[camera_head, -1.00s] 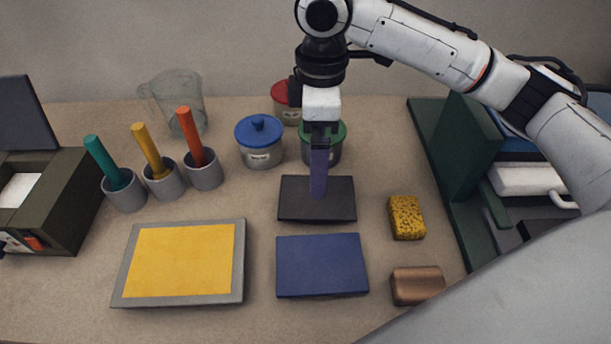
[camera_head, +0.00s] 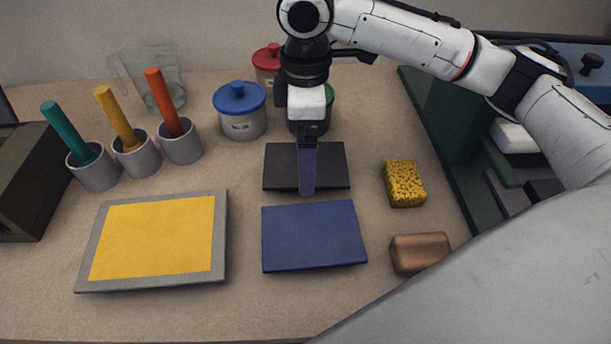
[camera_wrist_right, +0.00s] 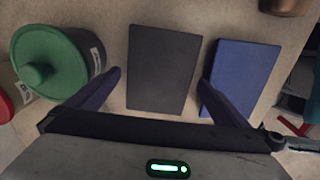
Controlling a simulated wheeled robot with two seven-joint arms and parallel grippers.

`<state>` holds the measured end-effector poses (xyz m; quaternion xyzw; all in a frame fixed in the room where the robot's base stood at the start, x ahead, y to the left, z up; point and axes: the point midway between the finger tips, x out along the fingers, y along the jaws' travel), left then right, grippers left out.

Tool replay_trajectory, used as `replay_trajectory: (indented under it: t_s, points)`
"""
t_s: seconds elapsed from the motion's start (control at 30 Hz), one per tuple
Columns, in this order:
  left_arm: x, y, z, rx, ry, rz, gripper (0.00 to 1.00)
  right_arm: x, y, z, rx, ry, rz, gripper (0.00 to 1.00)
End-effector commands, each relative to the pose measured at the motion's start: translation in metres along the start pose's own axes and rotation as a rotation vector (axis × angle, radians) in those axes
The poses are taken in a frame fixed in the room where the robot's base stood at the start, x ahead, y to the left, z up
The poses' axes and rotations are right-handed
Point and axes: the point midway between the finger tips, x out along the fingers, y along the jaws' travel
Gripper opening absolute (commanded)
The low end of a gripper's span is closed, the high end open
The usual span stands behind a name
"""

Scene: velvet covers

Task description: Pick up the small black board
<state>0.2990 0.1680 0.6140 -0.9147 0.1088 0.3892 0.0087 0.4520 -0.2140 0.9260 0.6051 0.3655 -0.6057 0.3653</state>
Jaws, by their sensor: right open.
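The small black board (camera_head: 334,165) lies flat on the table in the head view, just behind the blue board. My right gripper (camera_head: 307,190) is over it, pointing down, and one finger covers part of the board. In the right wrist view the black board (camera_wrist_right: 160,68) shows between the two spread fingers of the right gripper (camera_wrist_right: 158,82). The gripper is open and empty, with one finger on the green-lidded jar's side and the other on the blue board's side. I cannot tell the exact height of the fingertips. My left gripper is not in view.
The blue board (camera_head: 314,237) lies close in front of the black board. The green-lidded jar (camera_wrist_right: 52,62) stands behind it. A yellow sponge (camera_head: 404,184) and a copper-coloured block (camera_head: 419,253) lie to the right. A grey-framed yellow panel (camera_head: 155,238) lies left. Bare table separates them.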

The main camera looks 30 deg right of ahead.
Motion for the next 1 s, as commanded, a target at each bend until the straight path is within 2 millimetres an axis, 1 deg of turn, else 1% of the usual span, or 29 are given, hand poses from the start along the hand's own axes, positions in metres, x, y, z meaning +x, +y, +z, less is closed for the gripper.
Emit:
replay_trajectory:
  t_s: [0.03, 0.23, 0.37, 0.5, 0.6, 0.87, 1.0]
  points:
    - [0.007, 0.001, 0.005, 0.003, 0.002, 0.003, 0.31, 0.009, 0.000, 0.000, 0.000, 0.001, 0.002, 1.00]
    - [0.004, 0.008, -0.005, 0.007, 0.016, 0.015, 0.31, 0.008, 0.000, 0.000, 0.000, 0.001, 0.002, 1.00]
    - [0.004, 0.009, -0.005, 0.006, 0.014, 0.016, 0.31, 0.007, 0.000, 0.000, 0.000, 0.000, 0.001, 1.00]
    - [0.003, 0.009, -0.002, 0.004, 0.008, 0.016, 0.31, 0.008, 0.000, 0.000, 0.000, 0.000, 0.001, 0.76]
    - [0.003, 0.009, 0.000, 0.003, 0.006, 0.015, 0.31, 0.008, 0.000, 0.000, 0.000, 0.000, 0.001, 0.62]
    - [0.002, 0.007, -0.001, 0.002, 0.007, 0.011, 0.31, 0.007, 0.000, 0.000, 0.000, 0.000, 0.001, 0.62]
    - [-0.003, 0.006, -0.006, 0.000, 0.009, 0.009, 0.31, 0.001, 0.000, 0.000, 0.000, 0.000, 0.000, 0.62]
